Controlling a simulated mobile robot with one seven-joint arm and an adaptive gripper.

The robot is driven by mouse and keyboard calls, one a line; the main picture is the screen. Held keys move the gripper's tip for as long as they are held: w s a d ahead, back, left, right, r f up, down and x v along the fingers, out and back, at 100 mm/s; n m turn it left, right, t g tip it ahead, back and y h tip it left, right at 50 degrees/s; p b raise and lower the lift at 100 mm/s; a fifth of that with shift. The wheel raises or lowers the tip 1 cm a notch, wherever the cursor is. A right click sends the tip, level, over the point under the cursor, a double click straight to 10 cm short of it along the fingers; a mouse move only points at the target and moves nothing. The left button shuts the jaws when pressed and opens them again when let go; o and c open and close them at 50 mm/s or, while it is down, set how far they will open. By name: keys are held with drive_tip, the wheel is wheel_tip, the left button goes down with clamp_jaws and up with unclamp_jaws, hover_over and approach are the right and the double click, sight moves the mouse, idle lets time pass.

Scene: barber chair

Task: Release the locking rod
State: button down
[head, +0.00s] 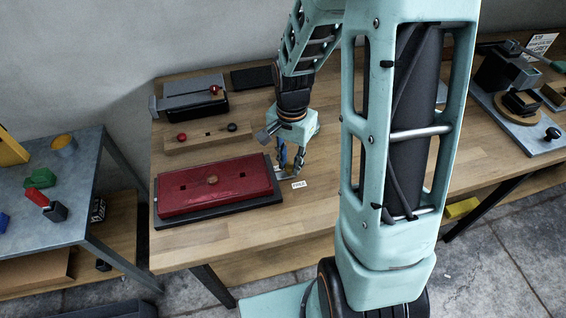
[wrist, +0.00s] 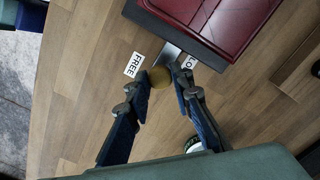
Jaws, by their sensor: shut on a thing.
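The locking rod (wrist: 171,53) is a short metal bar sticking out from under the dark base of the red padded cushion (head: 215,187). The rod ends in a round brass knob (wrist: 160,77). A white FREE label (wrist: 134,64) lies left of the knob in the wrist view. A second label (wrist: 188,63), partly hidden by a finger, reads "LO" at the right. My gripper (wrist: 163,80) has its two fingers on either side of the knob, shut on it. In the head view my gripper (head: 290,174) is at the cushion's right edge, by the FREE label (head: 299,184).
Behind the cushion are a wooden block (head: 207,134) with knobs and a grey metal device (head: 191,94). A dark pad (head: 252,78) lies at the back. Clear wooden tabletop (head: 318,217) lies right of the gripper. A side table with coloured parts stands left.

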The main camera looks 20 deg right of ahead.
drive_tip(key=shift+d, duration=1.05)
drive_tip(key=c, duration=1.7)
unclamp_jaws()
drive_tip(key=shift+d, duration=0.1)
drive_tip(key=shift+r, duration=0.1)
drive_tip(key=shift+r, duration=0.4)
wheel_tip(320, 180, up, 11)
